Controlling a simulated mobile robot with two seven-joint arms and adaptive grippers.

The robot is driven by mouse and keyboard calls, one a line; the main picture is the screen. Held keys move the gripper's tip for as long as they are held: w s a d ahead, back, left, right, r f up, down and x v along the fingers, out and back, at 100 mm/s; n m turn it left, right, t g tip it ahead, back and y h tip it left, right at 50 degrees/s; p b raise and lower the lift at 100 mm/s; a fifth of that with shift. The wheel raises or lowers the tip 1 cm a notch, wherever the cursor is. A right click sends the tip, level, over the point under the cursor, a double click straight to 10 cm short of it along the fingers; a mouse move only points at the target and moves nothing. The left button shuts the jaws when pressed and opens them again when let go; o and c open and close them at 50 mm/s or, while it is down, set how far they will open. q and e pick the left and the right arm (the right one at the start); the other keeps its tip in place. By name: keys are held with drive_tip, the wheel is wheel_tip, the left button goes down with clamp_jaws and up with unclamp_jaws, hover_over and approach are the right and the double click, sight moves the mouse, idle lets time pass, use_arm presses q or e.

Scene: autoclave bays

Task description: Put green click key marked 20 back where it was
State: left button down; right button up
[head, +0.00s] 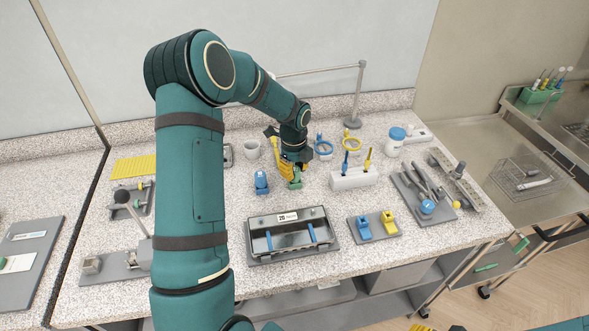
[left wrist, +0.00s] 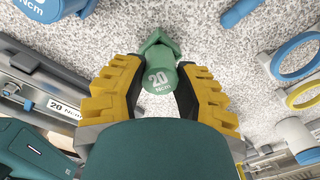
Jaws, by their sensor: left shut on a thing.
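The tray's label also shows in the left wrist view (left wrist: 65,107). Yellow fingertips, apparently my right gripper (head: 421,328), barely show at the bottom edge.
A blue key (head: 261,183) stands just left of the green one. A white block (head: 354,181) with drivers, ring stands (head: 324,147) and a tool tray (head: 411,194) are to the right. Some counter between is bare.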

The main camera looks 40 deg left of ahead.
sight(294, 170)
use_arm(q)
drive_tip(key=shift+s+f, duration=0.15)
drive_tip(key=shift+f, duration=0.25)
drive_tip(key=c, duration=0.8)
unclamp_jaws()
drive_tip(key=shift+o, duration=0.2)
drive_tip(key=shift+r, duration=0.55)
wheel_tip(294, 170, up, 12)
drive_tip(key=p, duration=0.1)
drive_tip(key=shift+r+p, duration=0.15)
drive_tip(key=shift+p, duration=0.15)
